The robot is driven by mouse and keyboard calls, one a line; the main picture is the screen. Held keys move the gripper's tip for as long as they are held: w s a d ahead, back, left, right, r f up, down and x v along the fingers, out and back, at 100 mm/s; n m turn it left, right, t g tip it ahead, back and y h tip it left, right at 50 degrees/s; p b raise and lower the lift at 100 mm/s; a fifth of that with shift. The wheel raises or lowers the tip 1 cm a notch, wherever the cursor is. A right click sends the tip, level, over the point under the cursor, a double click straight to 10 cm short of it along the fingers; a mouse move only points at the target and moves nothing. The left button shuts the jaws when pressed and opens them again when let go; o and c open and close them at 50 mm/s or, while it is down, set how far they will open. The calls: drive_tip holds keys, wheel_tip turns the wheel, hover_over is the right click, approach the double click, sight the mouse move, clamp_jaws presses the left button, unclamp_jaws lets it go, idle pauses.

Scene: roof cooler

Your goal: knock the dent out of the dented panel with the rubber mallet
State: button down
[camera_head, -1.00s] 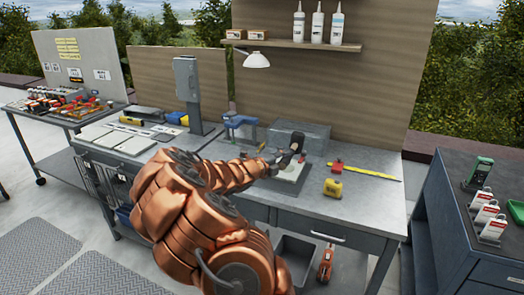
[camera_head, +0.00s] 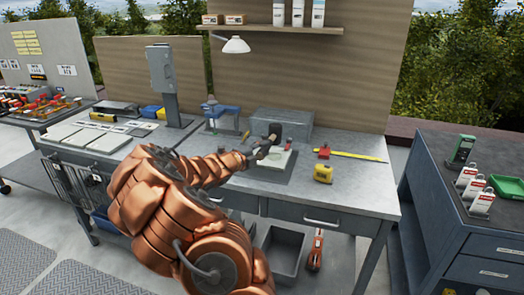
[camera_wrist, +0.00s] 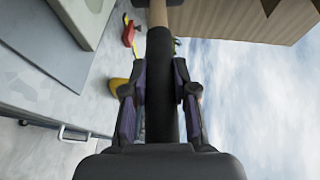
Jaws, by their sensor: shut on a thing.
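My gripper (camera_head: 262,152) is shut on the rubber mallet and holds it above the workbench. In the wrist view the fingers (camera_wrist: 160,100) clasp the mallet's black grip (camera_wrist: 162,80) from both sides, and its pale wooden shaft runs out at the top. In the head view the black mallet head (camera_head: 275,130) is up beyond the gripper. A pale panel (camera_head: 288,163) lies on a dark mat (camera_head: 270,178) on the bench, partly covered by my gripper and arm. Its edge also shows in the wrist view (camera_wrist: 88,18). I cannot make out the dent.
A yellow tape measure (camera_head: 323,174), a small red thing (camera_head: 324,153) and a yellow strip (camera_head: 358,157) lie right of the panel. The bench's right front is clear.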

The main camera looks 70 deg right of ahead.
drive_tip(key=shift+f+b, duration=2.6)
drive_tip(key=shift+b, duration=0.15)
drive_tip(key=shift+r, duration=0.1)
wheel_tip(320, 180, up, 6)
drive_tip(key=p, duration=0.8)
drive_tip(key=shift+w+a+p, duration=0.2)
drive_tip(key=shift+p, duration=0.15)
wheel_tip(320, 180, down, 7)
drive_tip(key=shift+r+b, duration=0.1)
drive_tip(key=shift+b, duration=0.35)
drive_tip(key=shift+r, duration=0.15)
wheel_tip(320, 180, up, 6)
drive_tip(key=p, duration=0.5)
